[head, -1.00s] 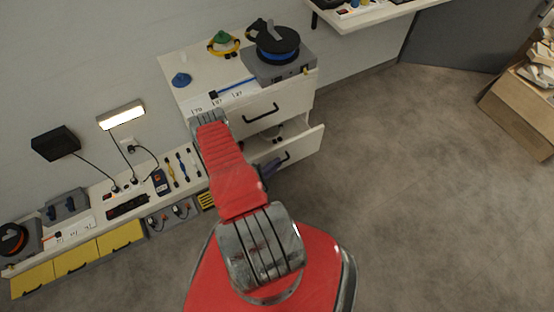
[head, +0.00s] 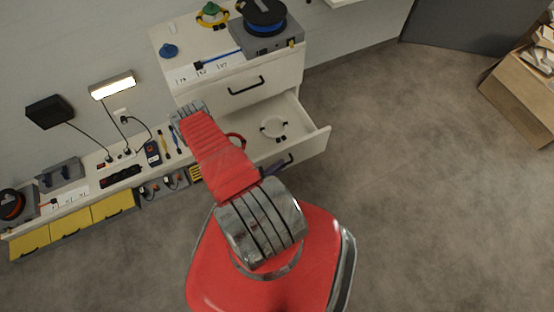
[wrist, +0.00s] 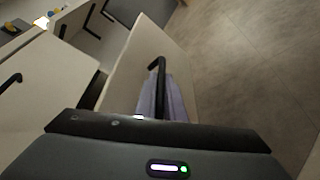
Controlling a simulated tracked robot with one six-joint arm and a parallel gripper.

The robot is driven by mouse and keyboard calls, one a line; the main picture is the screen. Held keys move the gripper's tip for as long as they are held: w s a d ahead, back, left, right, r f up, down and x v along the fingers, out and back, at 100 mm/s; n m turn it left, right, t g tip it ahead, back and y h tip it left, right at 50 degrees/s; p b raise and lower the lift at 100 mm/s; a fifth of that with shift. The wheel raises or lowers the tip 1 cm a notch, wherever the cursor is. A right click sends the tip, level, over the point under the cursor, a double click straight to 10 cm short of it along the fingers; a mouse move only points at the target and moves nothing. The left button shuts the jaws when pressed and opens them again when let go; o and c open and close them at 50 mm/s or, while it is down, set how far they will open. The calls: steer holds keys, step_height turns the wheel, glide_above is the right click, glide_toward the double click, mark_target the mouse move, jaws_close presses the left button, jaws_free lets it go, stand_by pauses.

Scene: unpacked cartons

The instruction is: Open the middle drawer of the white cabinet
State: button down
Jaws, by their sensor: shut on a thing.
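The white cabinet (head: 222,83) stands against the wall in the head view. In the wrist view the drawer's white front (wrist: 128,66) carries a black bar handle (wrist: 160,66). My gripper (head: 274,167) is at this front, partly hidden behind my red arm in the head view. In the wrist view its bluish-grey fingers (wrist: 176,98) are shut on the handle. The top drawer (head: 270,80) is closed.
On the cabinet top are a blue cable spool on a grey case (head: 264,44), a blue cone (head: 169,50) and a yellow ring with a green cone (head: 212,14). A low bench (head: 70,200) with yellow drawers extends left. Grey floor right of the drawer is clear up to a carton (head: 520,100).

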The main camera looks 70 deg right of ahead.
steer(key=shift+w, duration=0.3)
steer(key=c, duration=2.1)
jaws_free()
steer(key=shift+v, duration=6.85)
